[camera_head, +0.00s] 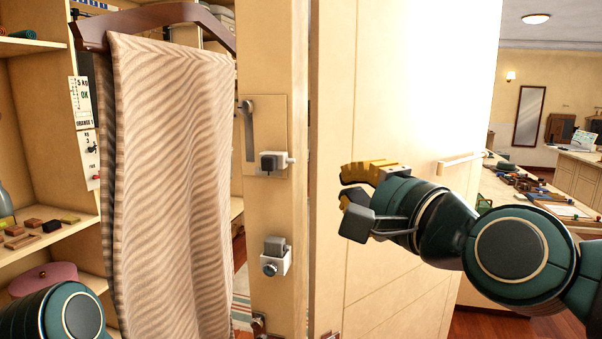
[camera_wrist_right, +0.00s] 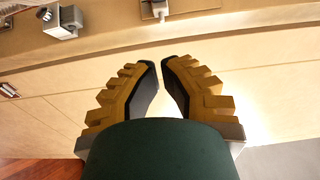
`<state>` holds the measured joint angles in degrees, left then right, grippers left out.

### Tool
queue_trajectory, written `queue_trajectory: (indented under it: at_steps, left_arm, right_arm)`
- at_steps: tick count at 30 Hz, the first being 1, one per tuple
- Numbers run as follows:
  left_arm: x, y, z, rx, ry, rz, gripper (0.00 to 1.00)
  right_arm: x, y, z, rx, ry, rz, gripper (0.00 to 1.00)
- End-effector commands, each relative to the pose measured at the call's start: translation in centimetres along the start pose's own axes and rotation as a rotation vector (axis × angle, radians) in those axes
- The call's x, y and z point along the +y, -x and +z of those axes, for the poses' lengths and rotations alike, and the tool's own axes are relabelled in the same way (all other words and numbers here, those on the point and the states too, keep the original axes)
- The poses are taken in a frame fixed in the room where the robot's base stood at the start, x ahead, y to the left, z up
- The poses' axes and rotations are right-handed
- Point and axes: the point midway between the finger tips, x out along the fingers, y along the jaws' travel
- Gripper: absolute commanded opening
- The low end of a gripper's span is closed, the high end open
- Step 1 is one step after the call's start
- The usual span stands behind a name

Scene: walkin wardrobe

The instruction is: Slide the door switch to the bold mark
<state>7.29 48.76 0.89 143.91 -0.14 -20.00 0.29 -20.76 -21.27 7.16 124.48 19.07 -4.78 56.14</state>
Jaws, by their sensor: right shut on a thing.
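I cannot tell for sure which part is the door switch, and no bold mark can be made out. A small white panel with a dark knob (camera_head: 91,160) hangs on the left wall, its lettering too small to read. A slotted plate (camera_head: 265,120) and a grey-and-white latch block (camera_head: 272,163) are on the wooden post, with a second block (camera_head: 276,250) below. My right gripper (camera_head: 347,200) is right of these, apart from them, in front of the door panel. In the right wrist view its fingertips (camera_wrist_right: 161,66) are close together; what is between them is unclear. My left gripper is out of view.
A striped cloth on a hanger (camera_head: 175,180) hangs between the left wall and the post. The pale door panel (camera_head: 400,90) stands behind my right gripper. Left shelves (camera_head: 45,240) hold small blocks and a pink round box (camera_head: 43,278). A cluttered counter (camera_head: 500,195) is at right.

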Motion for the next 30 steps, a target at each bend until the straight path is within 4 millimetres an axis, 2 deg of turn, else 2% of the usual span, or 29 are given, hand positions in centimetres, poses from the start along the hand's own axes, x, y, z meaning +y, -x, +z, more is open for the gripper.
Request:
queue_trajectory:
  at_steps: [16, 21, 30]
  left_arm:
    - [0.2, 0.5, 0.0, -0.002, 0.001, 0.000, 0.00]
    - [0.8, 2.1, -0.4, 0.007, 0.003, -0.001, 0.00]
    - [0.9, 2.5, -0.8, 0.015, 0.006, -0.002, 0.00]
  right_arm:
    - [0.1, -9.5, 0.1, -0.004, 0.004, 0.005, 0.00]
    - [-0.1, -10.9, 1.9, -0.005, 0.004, 0.005, 0.00]
    - [0.1, -12.0, 3.0, -0.003, 0.006, 0.003, 0.00]
